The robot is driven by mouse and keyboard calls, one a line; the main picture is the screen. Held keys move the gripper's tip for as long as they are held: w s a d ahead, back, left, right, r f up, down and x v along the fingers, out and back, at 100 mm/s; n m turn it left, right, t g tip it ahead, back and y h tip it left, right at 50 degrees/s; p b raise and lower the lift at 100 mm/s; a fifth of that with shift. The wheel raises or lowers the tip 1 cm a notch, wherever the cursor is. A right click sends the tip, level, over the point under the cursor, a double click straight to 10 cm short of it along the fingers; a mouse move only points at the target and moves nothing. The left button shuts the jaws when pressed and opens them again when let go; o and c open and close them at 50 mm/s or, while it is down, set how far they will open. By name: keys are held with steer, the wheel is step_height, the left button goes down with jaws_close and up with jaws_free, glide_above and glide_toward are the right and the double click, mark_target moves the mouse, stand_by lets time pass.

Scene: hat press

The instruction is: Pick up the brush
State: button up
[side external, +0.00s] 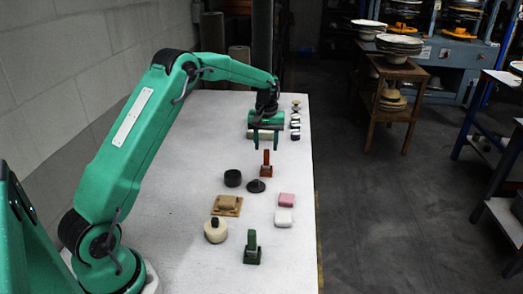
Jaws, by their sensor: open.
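My gripper (265,147) is open, fingers pointing down, at the far part of the white table. No object shows between its fingertips. A red-brown piece (266,168) with an upright part on a flat base stands just nearer the camera than the gripper. A pale roll-shaped thing (252,134) shows partly behind the fingers. I cannot tell for sure which piece is the brush. A round cream piece with a dark knob (216,234) and a green upright piece on a base (252,255) stand at the near end, well away from the gripper.
A dark cup-like cylinder (232,178), a black disc with a knob (256,186), a tan hat-shaped block on a board (228,202), a pink block (287,200) and a white block (284,218) stand mid-table. Several small items (295,123) line the far right edge. The near left is bare.

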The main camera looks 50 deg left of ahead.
mark_target(267, 150)
steer(key=shift+f, duration=0.25)
steer(key=shift+d+f, duration=0.15)
steer(key=shift+f, duration=2.35)
jaws_close()
